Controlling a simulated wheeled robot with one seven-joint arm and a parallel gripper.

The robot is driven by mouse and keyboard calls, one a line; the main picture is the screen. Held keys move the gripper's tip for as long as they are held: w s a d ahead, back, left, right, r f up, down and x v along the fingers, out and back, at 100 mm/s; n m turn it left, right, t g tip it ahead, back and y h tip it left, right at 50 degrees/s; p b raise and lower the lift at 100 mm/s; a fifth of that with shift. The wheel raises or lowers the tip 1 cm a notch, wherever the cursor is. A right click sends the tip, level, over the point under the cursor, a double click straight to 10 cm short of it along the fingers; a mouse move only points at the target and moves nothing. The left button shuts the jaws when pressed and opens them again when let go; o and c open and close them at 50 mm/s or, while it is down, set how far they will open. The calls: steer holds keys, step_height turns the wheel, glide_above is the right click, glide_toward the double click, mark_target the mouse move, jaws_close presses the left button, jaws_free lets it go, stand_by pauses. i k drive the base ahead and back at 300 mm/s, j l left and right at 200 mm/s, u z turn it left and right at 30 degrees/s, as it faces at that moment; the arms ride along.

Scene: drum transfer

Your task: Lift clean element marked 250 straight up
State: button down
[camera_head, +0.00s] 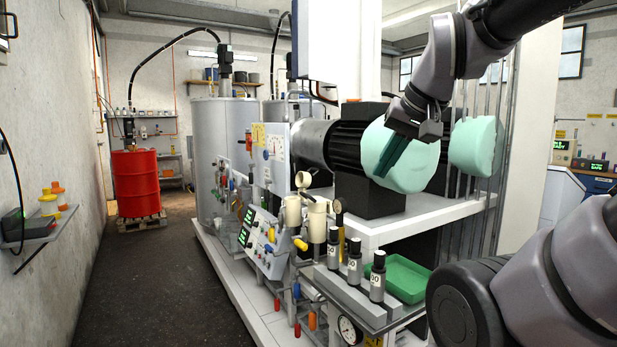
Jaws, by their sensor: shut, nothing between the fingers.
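Three grey cylindrical elements with black tops and pale number labels stand upright in a row on a grey rack at the lower middle: a left one (333,250), a middle one (355,262) and a right one (377,277). The labels are too small and partly cut off, so I cannot tell which is marked 250. My gripper (381,174) has teal fingers pointing down and to the left. It is shut and empty, well above the elements, in front of a mint-green rounded cover.
An empty green tray (406,279) lies right of the elements. A white shelf (420,216) stands above and behind them. A black motor (362,146), cream cups (317,221) and a control panel (263,243) are close by. A red drum (136,184) stands far left beyond clear dark floor.

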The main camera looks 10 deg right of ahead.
mark_target(334, 243)
steer(key=l+u, duration=0.15)
steer(key=l, duration=0.3)
steer(key=k+l+u, duration=0.1)
steer(key=l, duration=0.4)
steer(key=k+l+u, duration=0.15)
steer(key=l, duration=0.3)
steer(key=k+l+u, duration=0.15)
steer(key=l, duration=0.3)
steer(key=i+l+u, duration=0.3)
steer(key=l, duration=1.05)
steer(key=l+u, duration=0.35)
steer(key=l, duration=1.05)
